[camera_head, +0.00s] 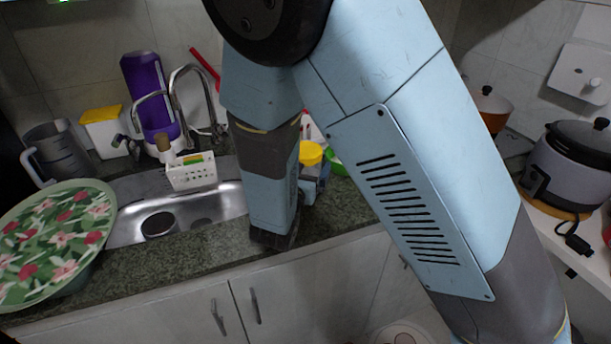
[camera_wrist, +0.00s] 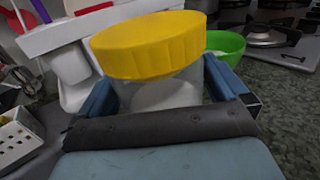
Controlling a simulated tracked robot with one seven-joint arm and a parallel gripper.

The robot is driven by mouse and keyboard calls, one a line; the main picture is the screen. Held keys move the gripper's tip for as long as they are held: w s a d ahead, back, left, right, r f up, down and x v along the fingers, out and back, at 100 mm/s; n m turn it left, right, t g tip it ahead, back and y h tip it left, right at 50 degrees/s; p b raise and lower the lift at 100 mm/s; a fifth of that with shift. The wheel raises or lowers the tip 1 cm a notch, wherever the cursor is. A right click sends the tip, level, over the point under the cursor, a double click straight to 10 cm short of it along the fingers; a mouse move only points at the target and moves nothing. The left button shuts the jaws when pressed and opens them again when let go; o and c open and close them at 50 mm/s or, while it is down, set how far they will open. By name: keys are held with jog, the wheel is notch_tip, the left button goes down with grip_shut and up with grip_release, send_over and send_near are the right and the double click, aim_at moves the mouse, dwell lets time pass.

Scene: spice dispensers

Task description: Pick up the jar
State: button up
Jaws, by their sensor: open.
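The jar has a yellow lid and a pale, translucent body. It shows large in the wrist view (camera_wrist: 150,48) and small in the head view (camera_head: 311,153), where my arm hides part of it. My gripper (camera_wrist: 165,95) is open, with one blue finger on each side of the jar's body below the lid. In the head view my gripper (camera_head: 313,180) is low over the counter, partly behind my forearm. I cannot tell whether either finger touches the jar. The jar's lower part is hidden by my gripper.
A green bowl (camera_wrist: 226,46) stands close behind the jar to the right. A white rack (camera_wrist: 70,38) is behind it on the left. A perforated white sink caddy (camera_wrist: 14,140) is at the left. The stove (camera_wrist: 275,32) lies at the back right. Bare granite counter (camera_wrist: 285,105) is on the right.

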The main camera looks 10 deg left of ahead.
jog(key=shift+c, duration=0.2)
jog(key=c, duration=1.2)
jog(key=shift+c, duration=0.2)
jog(key=shift+r, duration=0.1)
